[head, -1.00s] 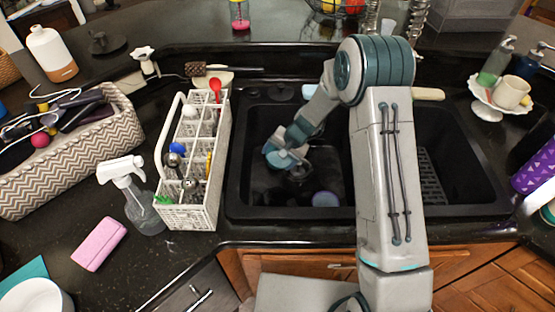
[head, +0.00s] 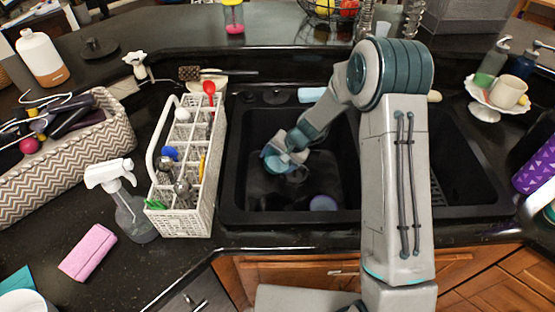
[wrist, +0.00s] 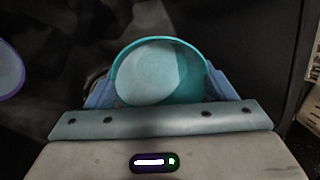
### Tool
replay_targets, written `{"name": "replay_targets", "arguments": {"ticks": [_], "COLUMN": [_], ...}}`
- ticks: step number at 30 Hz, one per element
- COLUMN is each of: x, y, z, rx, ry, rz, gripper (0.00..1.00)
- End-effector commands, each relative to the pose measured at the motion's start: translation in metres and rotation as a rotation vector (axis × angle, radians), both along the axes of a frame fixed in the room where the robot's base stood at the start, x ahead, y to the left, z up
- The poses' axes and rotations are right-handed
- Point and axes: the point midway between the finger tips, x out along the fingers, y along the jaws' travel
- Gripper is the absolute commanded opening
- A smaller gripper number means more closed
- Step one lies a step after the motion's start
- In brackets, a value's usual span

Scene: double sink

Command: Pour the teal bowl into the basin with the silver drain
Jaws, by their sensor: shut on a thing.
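My gripper (head: 287,155) is low inside the left basin (head: 245,188) of the black sink, shut on the teal bowl (head: 272,163). In the wrist view the bowl (wrist: 193,88) sits between the blue fingers (wrist: 160,92), its rim and pale inside showing. I cannot tell how far it is tilted or whether anything is in it. A small round grey part shows beside the gripper in the left basin, partly hidden; I cannot tell if it is the silver drain. My arm covers part of the right basin (head: 470,170).
A purple-blue round item (head: 323,203) lies on the left basin's floor and shows in the wrist view (wrist: 8,70). A white utensil caddy (head: 185,215) stands left of the sink, beside a spray bottle (head: 130,215). A white stand (head: 485,110) holds a mug at the right.

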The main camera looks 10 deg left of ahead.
Motion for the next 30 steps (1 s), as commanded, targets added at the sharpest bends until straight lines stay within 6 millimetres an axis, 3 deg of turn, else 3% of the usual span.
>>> {"name": "replay_targets", "arguments": {"ticks": [30], "x": [-0.002], "y": [-0.015], "z": [0.001], "rx": [0.115], "ry": [-0.02], "rz": [-0.002], "gripper": [0.49]}}
